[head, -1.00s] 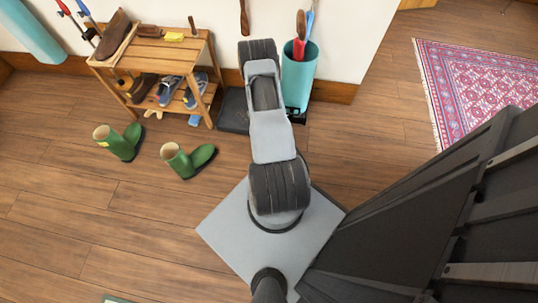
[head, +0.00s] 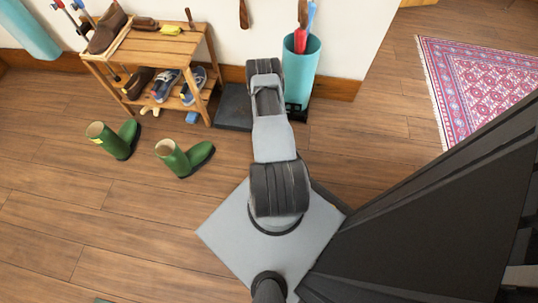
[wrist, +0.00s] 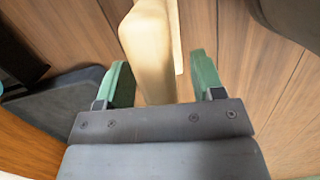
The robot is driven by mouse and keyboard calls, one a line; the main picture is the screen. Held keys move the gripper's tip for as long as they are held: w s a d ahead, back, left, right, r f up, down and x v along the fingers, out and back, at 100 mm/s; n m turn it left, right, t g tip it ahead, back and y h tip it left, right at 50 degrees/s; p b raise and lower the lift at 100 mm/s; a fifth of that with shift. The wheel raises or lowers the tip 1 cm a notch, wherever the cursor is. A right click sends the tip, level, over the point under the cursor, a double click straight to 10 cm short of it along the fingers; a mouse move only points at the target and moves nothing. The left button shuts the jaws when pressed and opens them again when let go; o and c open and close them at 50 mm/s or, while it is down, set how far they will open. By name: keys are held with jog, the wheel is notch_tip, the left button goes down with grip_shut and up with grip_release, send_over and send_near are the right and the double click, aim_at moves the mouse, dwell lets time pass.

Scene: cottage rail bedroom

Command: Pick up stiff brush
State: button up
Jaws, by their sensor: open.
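The top of the wooden rack (head: 190,44) at the upper left holds a small brown block-shaped item (head: 145,23) and a yellow piece (head: 171,29). Either may be the stiff brush; they are too small to tell. My gripper (wrist: 155,80) shows only in the wrist view, with its two green fingers apart. A pale tan wooden piece (wrist: 150,45) shows between and beyond the fingers. I cannot tell what it is or whether it touches them. In the head view my arm hides the gripper.
Brown shoes (head: 107,30) stand on the rack's left top, others on its shelf. Green boots (head: 117,140) stand before it. A dark mat (head: 234,108), also in the wrist view (wrist: 50,105), lies beside a teal umbrella bin (head: 298,75). Floor at lower left is mostly clear.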

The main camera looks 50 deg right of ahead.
jog(key=shift+f, duration=0.4)
jog(key=shift+r, duration=0.1)
jog(key=shift+c, duration=0.4)
grip_shut()
